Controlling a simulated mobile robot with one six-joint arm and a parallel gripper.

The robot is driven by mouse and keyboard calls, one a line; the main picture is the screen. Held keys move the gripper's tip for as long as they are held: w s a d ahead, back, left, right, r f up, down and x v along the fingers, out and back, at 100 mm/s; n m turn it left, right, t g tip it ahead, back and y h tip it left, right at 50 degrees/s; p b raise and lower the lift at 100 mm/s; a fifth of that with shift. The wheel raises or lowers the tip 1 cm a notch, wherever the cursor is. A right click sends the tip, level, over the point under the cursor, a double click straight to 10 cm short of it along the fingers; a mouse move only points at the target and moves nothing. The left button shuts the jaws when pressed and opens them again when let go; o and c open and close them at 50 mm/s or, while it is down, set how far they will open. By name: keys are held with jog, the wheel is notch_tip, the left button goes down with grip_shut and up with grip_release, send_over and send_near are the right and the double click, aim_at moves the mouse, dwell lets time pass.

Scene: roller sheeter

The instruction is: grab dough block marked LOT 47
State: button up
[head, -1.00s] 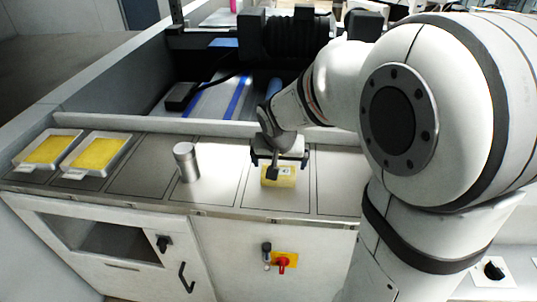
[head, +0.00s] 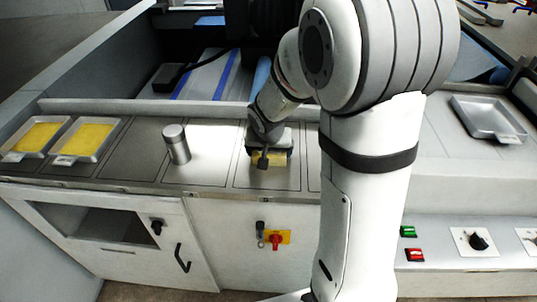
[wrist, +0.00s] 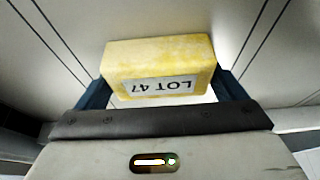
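The yellow dough block (wrist: 160,60) marked LOT 47 sits between the fingers of my gripper (wrist: 162,82) in the wrist view. Its white label reads upside down and faces the camera. The fingers are on either side of the block, close to its sides; I cannot tell whether they press on it. In the head view my gripper (head: 268,158) is low over the steel counter, and only part of the block (head: 272,161) shows below it. The gripper hides the rest of the block.
A metal cylinder (head: 176,144) stands on the counter to the left. Two trays of yellow dough, one here (head: 62,160), lie at the far left. An empty metal tray (head: 470,127) lies at the right. Red and green buttons are on the front panel below that tray.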

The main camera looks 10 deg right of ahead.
jog(key=c, duration=0.6)
jog(key=shift+r, duration=0.15)
